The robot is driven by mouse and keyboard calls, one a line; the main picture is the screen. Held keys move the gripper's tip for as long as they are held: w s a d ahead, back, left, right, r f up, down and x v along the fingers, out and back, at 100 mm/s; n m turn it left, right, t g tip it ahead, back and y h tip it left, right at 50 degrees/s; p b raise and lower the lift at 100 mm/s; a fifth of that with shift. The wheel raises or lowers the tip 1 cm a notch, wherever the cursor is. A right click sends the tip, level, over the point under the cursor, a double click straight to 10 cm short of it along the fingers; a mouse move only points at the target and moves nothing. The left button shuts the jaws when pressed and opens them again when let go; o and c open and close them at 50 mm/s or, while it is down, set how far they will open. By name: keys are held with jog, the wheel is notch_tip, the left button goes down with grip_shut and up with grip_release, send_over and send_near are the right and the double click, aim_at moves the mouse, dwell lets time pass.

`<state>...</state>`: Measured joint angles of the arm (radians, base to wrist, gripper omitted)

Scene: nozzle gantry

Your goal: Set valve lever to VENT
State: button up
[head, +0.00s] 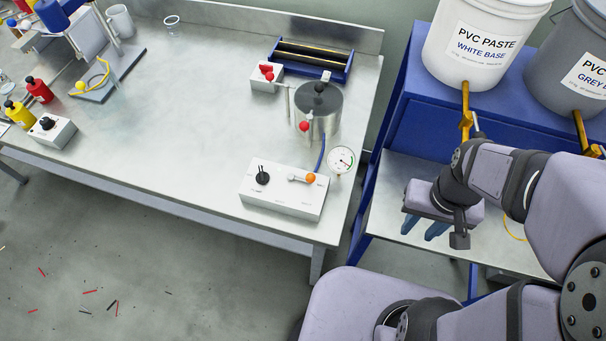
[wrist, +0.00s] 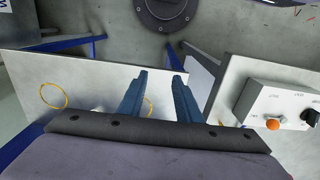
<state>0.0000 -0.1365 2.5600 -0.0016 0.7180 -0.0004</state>
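A white control box (head: 283,200) stands at the front right corner of the workbench. On it a silver lever with an orange knob (head: 310,179) points right, and a black knob (head: 262,176) sits to its left. The printed labels are too small to read. In the wrist view the box (wrist: 275,103) is at the right edge, with the orange knob (wrist: 272,124) showing. My gripper (head: 423,229) is right of the box, apart from it, over the lower shelf of the blue rack. In the wrist view its blue fingers (wrist: 159,90) are spread with nothing between them.
A metal pot (head: 318,115) with a red-knobbed handle and a pressure gauge (head: 341,160) stand behind the box. The blue rack (head: 400,130) holds white (head: 480,45) and grey (head: 575,70) buckets with yellow taps.

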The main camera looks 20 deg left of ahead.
jog(key=shift+o, duration=0.7)
jog(key=n+g+p, duration=0.2)
jog(key=n+p, duration=0.1)
jog(key=n, duration=1.7)
send_near(310, 174)
jog(key=f, duration=0.1)
jog(key=shift+s+f+p, duration=0.25)
jog(key=shift+f, duration=1)
jog(key=shift+s+f+p, duration=0.25)
jog(key=shift+f, duration=1)
jog(key=shift+s+f+p, duration=0.25)
jog(key=shift+f, duration=1)
grip_shut()
